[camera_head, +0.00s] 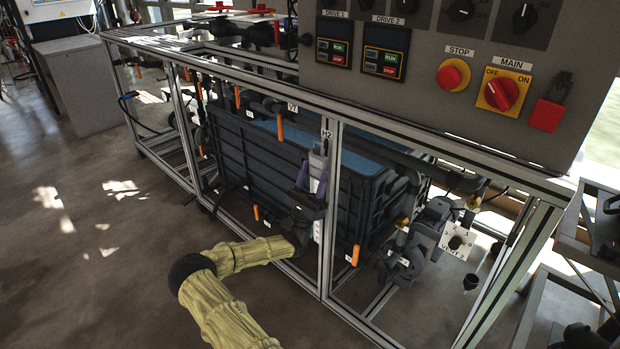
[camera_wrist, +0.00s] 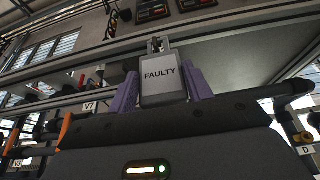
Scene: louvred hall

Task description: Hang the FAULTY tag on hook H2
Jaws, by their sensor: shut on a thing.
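The FAULTY tag (camera_wrist: 163,88) is a grey plate with dark lettering, upright and face-on in the wrist view. My gripper (camera_wrist: 162,90) is shut on it, with a purple finger at each side edge. In the head view my gripper (camera_head: 311,178) is at the frame's front upright, and the tag (camera_head: 318,163) shows small between its fingers. The H2 label (camera_head: 326,134) is on the upright just above the tag. A small dark metal piece (camera_wrist: 156,45) shows at the tag's top; I cannot tell whether it is the tag's loop or the hook, or whether they touch.
An aluminium frame (camera_head: 330,215) surrounds a dark ribbed tank (camera_head: 262,160). Orange-handled valves, one near the V7 label (camera_head: 292,106), are left of the upright. A control panel (camera_head: 420,75) overhangs above right. Pipes and a VENT 2 plate (camera_head: 457,241) are at right. Floor at left is clear.

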